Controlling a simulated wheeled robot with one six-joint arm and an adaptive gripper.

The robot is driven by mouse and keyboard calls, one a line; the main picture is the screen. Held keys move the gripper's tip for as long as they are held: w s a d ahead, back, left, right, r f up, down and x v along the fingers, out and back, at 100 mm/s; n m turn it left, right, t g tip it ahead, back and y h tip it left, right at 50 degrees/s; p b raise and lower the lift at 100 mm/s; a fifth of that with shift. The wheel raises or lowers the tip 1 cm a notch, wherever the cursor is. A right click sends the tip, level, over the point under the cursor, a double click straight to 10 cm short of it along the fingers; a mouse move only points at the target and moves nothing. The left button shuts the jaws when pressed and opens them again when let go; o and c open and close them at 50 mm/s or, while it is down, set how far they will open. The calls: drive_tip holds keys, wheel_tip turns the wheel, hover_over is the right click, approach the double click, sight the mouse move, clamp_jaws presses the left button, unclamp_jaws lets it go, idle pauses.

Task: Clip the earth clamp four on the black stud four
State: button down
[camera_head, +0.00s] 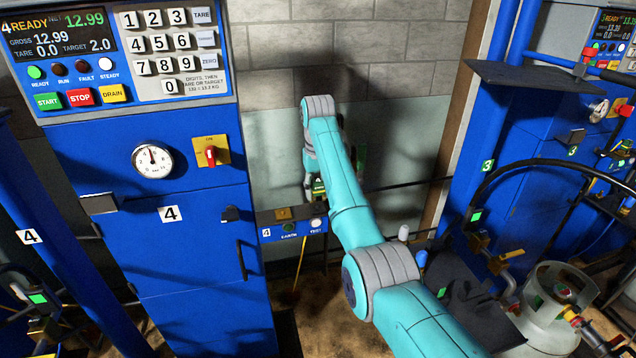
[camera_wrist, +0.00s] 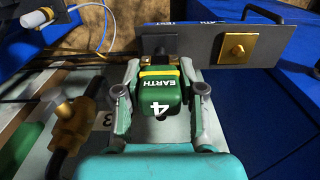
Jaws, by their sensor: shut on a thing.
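The earth clamp four (camera_wrist: 160,92) is green with a yellow band and reads "4 EARTH" in the wrist view. My gripper (camera_wrist: 159,66) is shut on it, one finger on each side. In the wrist view, the clamp's far end is close to the grey panel (camera_wrist: 290,50). A dark shape there may be the black stud four, but the clamp partly covers it. I cannot tell whether they touch.
A brass square plate (camera_wrist: 238,47) stands on the panel, right of the clamp. A brass fitting with a black hose (camera_wrist: 70,125) is at left. The tall blue cabinet four (camera_head: 170,260) stands left of my arm. A gas cylinder (camera_head: 550,310) is at lower right.

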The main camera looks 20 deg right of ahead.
sight(318, 204)
drive_tip(key=shift+f, duration=0.9)
drive_tip(key=shift+f, duration=0.6)
idle(1.4)
drive_tip(key=c, duration=0.6)
unclamp_jaws()
